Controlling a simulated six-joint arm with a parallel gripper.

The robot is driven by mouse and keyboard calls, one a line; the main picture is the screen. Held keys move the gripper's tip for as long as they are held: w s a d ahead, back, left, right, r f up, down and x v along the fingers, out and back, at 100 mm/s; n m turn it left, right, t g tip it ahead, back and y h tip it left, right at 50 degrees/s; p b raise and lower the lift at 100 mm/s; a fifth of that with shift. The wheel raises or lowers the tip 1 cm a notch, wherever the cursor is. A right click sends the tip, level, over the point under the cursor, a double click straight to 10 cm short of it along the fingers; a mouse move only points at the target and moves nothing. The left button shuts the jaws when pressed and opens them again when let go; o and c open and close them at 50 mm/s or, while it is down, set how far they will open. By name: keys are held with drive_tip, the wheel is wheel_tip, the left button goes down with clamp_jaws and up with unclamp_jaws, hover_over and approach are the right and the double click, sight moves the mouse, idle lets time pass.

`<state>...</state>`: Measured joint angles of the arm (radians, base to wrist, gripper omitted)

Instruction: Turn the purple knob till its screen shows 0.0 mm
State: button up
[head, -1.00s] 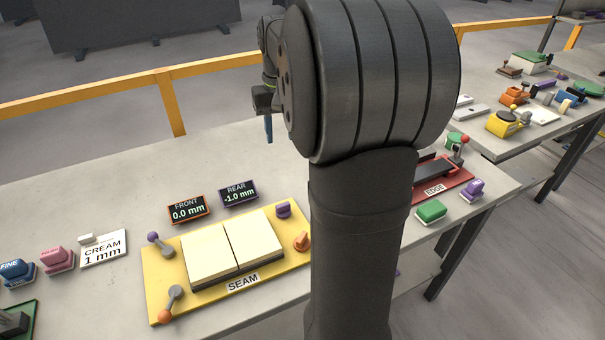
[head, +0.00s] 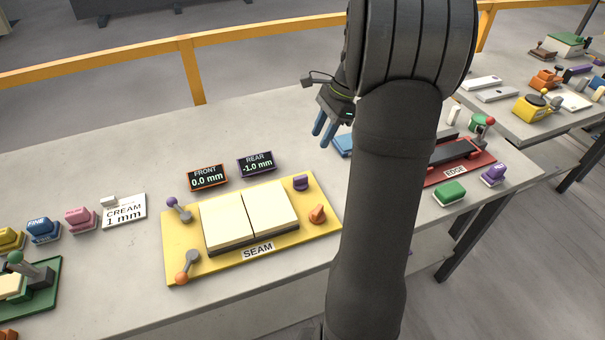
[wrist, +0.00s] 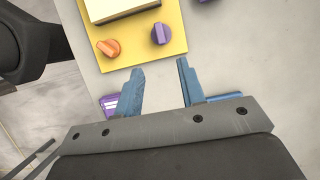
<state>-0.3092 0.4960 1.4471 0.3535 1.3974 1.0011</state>
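The purple knob (head: 301,183) sits at the back right corner of the yellow SEAM board (head: 190,259). It also shows in the wrist view (wrist: 161,33), just beyond my fingertips. The orange knob (head: 317,214) is on the same board, nearer the front edge. The purple-framed REAR screen (head: 256,164) reads -1.0 mm. The orange-framed FRONT screen (head: 207,177) reads 0.0 mm. My gripper (head: 324,131) is open and empty, above the slab behind and right of the board. In the wrist view its two blue fingers (wrist: 160,72) are apart, not touching the knob.
Two cream tiles (head: 250,216) lie on the board, with a purple-tipped lever (head: 179,209) and an orange-tipped lever (head: 188,265) at its left. A red EDGE fixture (head: 463,168) and a green block (head: 450,191) stand to the right. Bare slab lies behind the screens.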

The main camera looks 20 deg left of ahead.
sight(302, 177)
drive_tip(key=x, duration=1.4)
drive_tip(key=shift+f, duration=0.15)
clamp_jaws()
